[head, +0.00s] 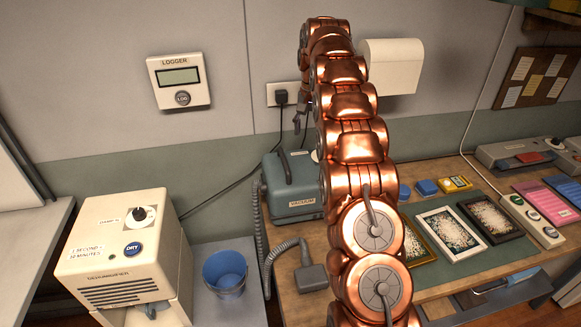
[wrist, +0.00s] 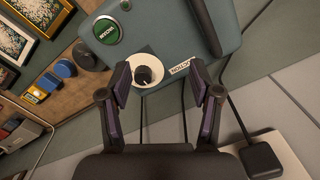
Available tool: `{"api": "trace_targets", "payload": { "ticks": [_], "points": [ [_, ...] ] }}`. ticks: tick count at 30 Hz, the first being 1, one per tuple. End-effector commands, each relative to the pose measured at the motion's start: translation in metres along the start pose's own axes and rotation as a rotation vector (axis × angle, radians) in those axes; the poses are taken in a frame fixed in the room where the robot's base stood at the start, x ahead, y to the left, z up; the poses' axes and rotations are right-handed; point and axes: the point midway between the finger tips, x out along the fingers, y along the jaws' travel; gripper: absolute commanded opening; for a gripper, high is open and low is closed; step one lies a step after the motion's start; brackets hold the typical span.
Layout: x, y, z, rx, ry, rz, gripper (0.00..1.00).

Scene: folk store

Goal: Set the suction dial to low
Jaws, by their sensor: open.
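The vacuum (head: 290,195) is a teal box with a dark handle, standing on the bench behind my arm. In the wrist view its teal top (wrist: 165,25) carries the suction dial (wrist: 143,75), a black knob on a round white face. A label (wrist: 181,67) that seems to read SUCTION lies right of it, and a green button (wrist: 107,30) lies above left. My gripper (wrist: 162,72) is open, its two fingers on either side of the dial, with the knob nearer the left finger. Contact is not visible. The knob's setting is too small to read. In the head view my arm mostly hides the dial.
A wall outlet with a plug (head: 281,96) and a white box (head: 391,66) are close to my arm. The vacuum hose (head: 262,235) hangs at the left. Framed pictures (head: 448,231) lie right of my arm.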

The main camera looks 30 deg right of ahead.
Motion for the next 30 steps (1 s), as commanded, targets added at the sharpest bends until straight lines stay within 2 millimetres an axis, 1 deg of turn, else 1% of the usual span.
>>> {"api": "trace_targets", "payload": {
  "ticks": [1,12,26,30],
  "points": [
    [-0.001,-0.002,0.006,-0.01,-0.001,0.001,0.63],
    [-0.01,-0.009,0.044,-0.076,-0.01,0.009,0.63],
    [-0.014,-0.011,0.095,-0.157,-0.024,0.02,0.63],
    [-0.014,-0.01,0.113,-0.183,-0.031,0.024,0.63]
  ]
}}
